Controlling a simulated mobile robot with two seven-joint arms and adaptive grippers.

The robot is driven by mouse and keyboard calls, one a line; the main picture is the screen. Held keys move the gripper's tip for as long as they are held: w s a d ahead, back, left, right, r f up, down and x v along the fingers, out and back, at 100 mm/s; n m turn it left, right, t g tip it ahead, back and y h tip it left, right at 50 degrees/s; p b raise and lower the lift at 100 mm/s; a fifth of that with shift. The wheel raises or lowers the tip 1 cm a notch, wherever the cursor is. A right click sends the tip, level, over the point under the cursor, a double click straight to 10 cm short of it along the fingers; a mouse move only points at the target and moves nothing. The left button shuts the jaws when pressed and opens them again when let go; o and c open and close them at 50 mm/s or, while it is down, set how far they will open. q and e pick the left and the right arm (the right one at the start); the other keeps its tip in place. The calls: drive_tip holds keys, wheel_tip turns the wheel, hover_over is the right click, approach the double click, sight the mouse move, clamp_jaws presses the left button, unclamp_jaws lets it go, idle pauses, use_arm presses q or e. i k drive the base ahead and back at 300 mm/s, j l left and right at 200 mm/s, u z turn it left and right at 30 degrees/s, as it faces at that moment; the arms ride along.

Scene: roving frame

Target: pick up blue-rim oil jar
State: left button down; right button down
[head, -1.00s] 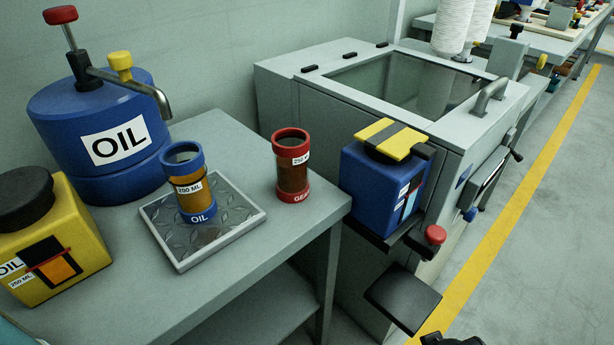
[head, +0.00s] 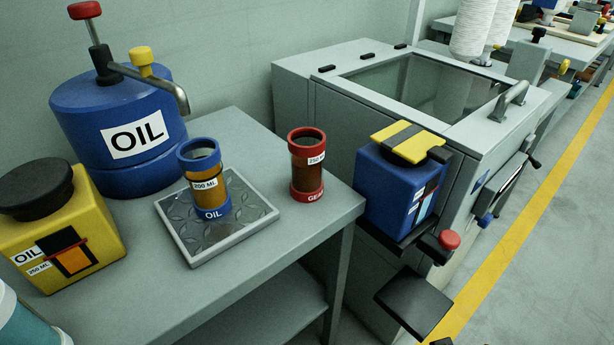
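The blue-rim oil jar (head: 206,196) stands upright in the head view, left of centre. It is a clear cylinder with a blue top rim and a blue base marked OIL, amber oil inside and a 200 ML label. It stands on a grey diamond-plate tray (head: 196,255) on the grey table. Nothing is touching its sides. A similar red-rim jar (head: 307,176) marked GEAR stands to its right, off the tray. Neither of my grippers is in view.
A large blue OIL drum (head: 100,165) with a tap stands behind left. A yellow oil can (head: 100,225) is at the left. A blue container with a yellow-black top (head: 378,185) sits on the grey cabinet's (head: 340,120) side shelf.

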sight(200, 160)
drive_tip(key=k+l, duration=0.5)
drive_tip(key=k, duration=0.15)
drive_tip(key=k+l, duration=0.5)
drive_tip(key=k, duration=0.2)
